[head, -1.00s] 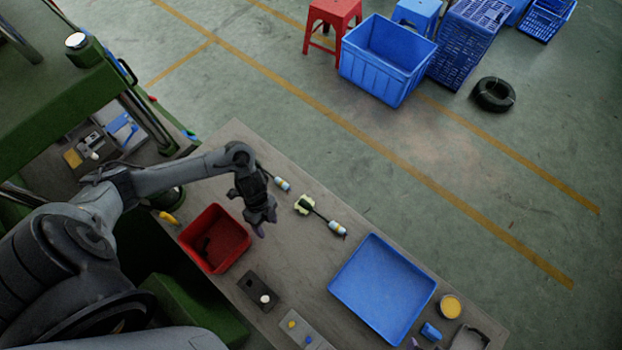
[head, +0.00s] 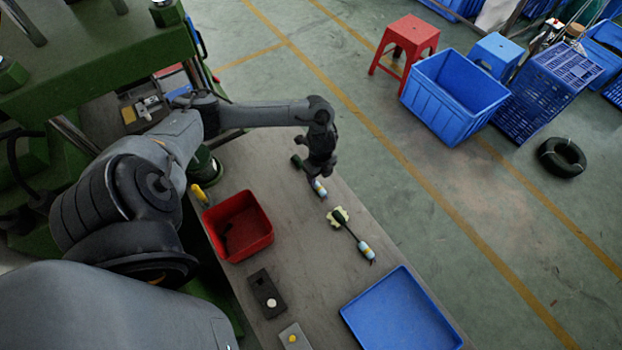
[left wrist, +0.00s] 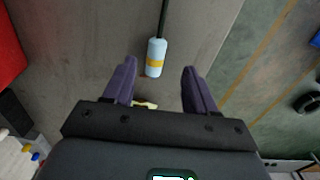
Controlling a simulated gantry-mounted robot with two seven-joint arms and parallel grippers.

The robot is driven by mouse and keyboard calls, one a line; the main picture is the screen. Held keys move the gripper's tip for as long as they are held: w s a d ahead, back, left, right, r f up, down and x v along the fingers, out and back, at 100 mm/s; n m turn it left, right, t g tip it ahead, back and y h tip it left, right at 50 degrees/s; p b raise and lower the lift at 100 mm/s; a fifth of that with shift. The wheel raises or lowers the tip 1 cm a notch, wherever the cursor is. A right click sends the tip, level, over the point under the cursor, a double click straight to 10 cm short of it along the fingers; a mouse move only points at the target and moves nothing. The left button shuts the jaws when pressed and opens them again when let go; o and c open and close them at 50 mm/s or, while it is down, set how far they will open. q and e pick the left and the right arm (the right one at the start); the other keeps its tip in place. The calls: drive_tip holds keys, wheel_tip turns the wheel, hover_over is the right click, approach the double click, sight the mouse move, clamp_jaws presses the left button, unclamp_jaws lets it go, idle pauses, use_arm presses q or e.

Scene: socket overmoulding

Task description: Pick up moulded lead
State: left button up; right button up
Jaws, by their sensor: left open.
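One lead with a pale blue and white cylinder with a yellow band (head: 320,188) lies on the grey table at the far side, partly hidden by my left gripper (head: 315,178). Its dark end (head: 297,161) shows left of the gripper. In the left wrist view, the cylinder (left wrist: 156,58) and dark cable lie between and just beyond the open purple fingers (left wrist: 158,75), apart from both. A second lead has a pale yellow-green piece (head: 338,216), a dark cable and a similar cylinder (head: 365,251); it lies nearer the blue tray. My right gripper is not in view.
A red bin (head: 262,240) stands left on the table, and a blue tray (head: 385,290) lies at the right front. A dark block (head: 262,286) with a white knob sits between them. The table's far edge is close beyond the gripper.

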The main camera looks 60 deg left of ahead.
sight(317, 184)
use_arm(q)
drive_tip(key=shift+s+a+f, duration=0.1)
drive_tip(key=shift+s+f, duration=0.05)
drive_tip(key=shift+f, duration=1.3)
drive_tip(key=shift+s+f, duration=0.15)
drive_tip(key=shift+f, duration=1.25)
drive_tip(key=shift+c, duration=0.5)
clamp_jaws()
